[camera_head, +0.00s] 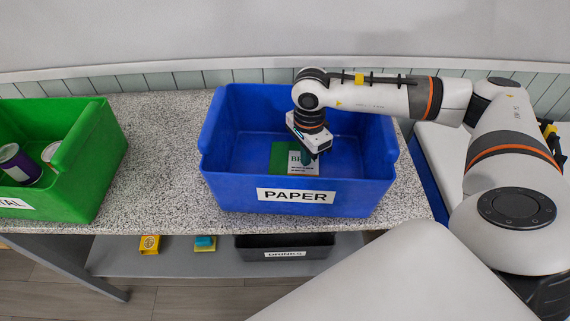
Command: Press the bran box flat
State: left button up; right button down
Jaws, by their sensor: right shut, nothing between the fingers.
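The bran box (284,157), green with a pale printed panel, is inside the blue bin (230,188) labelled PAPER. The gripper hides part of its lettering and its upper right. My right gripper (312,156) points down into the bin, over the right part of the box. It is shut and holds nothing. I cannot tell whether its tips touch the box, nor how tall the box stands. My left gripper is out of view.
A green bin (92,165) with cans (20,163) stands at the left of the speckled counter (160,150). Bare counter lies between the two bins. A shelf below holds a dark tray (285,246) and small yellow items (150,244). A wall runs behind.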

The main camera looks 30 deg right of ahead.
notch_tip(320, 180, up, 7)
jog(key=p, duration=0.3)
jog(key=shift+a, duration=0.2)
dwell(0.3)
